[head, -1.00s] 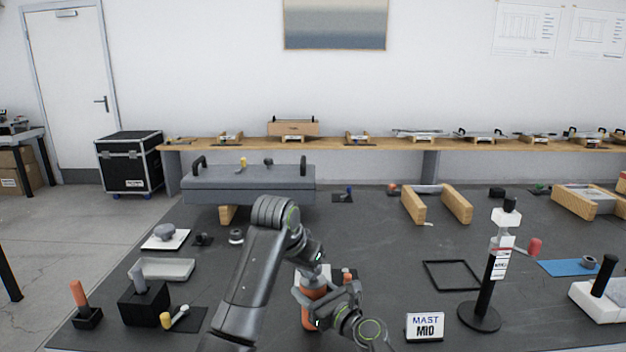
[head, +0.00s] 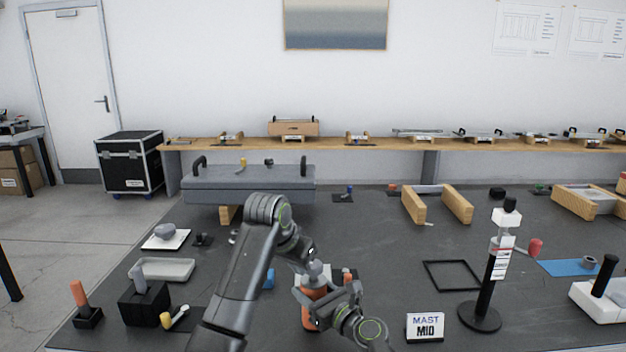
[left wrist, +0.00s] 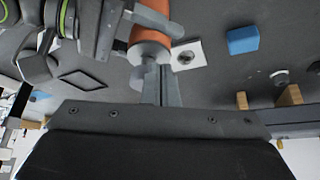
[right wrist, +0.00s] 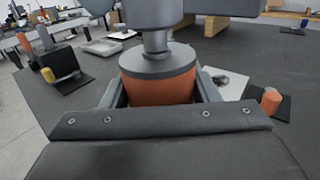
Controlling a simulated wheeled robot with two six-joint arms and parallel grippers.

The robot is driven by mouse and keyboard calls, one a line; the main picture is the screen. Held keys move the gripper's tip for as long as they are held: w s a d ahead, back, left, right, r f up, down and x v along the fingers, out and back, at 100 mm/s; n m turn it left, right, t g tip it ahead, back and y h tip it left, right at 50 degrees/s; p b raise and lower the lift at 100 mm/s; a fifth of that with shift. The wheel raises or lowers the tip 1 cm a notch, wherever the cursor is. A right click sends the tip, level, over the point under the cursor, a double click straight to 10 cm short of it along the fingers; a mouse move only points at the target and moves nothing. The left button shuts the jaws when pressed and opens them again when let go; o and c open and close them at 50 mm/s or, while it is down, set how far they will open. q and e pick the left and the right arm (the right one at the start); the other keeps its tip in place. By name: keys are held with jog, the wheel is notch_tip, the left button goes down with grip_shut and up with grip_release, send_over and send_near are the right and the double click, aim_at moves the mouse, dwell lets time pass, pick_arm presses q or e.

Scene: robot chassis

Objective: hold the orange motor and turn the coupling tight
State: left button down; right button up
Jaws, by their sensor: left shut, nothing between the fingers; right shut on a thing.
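The orange motor (head: 314,314) stands upright at the front middle of the dark table. My right gripper (head: 318,312) is shut around its body; in the right wrist view the fingers (right wrist: 160,95) flank the orange motor (right wrist: 162,91) below its grey cap. The grey coupling (right wrist: 155,42) sits on top of the motor. My left gripper (head: 315,268) is directly above it, pointing down. In the left wrist view its fingers (left wrist: 161,84) are shut and empty at the coupling's end (left wrist: 150,54). I cannot tell whether they touch it.
A white plate (right wrist: 228,82) lies behind the motor, with a blue block (head: 269,279) near it. A MAST M10 sign (head: 425,327) and a black mast (head: 487,290) stand to the right. A black block (head: 143,304) and grey tray (head: 165,269) are left. An empty frame (head: 452,275) lies right.

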pick_arm(q)
jog(key=shift+r, duration=0.1)
jog(key=r, duration=0.6)
jog(key=shift+s+a, duration=0.2)
jog(key=shift+s, duration=0.05)
dwell(0.3)
notch_tip(320, 180, down, 6)
jog(key=s+d, duration=0.1)
jog(key=d, duration=0.2)
jog(key=shift+s, duration=0.25)
dwell(0.3)
jog(key=shift+w, duration=0.3)
dwell(0.6)
